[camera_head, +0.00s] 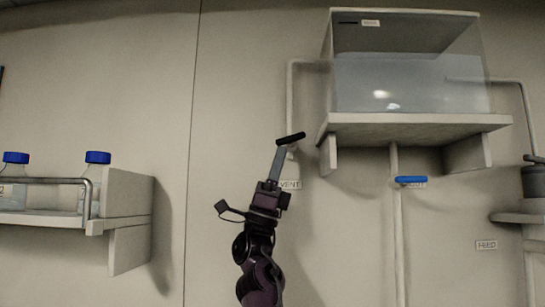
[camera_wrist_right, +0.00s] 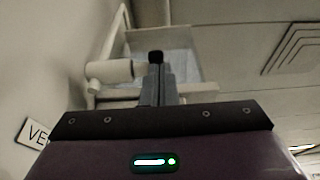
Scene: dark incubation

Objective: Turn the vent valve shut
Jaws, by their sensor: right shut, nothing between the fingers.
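The vent valve's black lever handle (camera_head: 293,138) is near the lower end of a thin pale pipe, left of the tank. It tilts slightly, its right end higher. The VENT label (camera_head: 291,184) is below it, partly covered by my gripper. My right gripper (camera_head: 281,151) comes up from below, shut and empty, its tips just under the handle; I cannot tell whether they touch. In the right wrist view the shut fingers (camera_wrist_right: 158,80) point at a dark end of the handle (camera_wrist_right: 156,57), beside a pale cylindrical valve body (camera_wrist_right: 108,70). My left gripper is out of view.
A clear tank (camera_head: 410,80) of liquid stands on a wall shelf (camera_head: 420,123) at upper right. A blue-handled valve (camera_head: 411,180) is on the pipe below. Blue-capped bottles (camera_head: 97,160) stand behind a rail on the left shelf (camera_head: 125,192). The wall between is bare.

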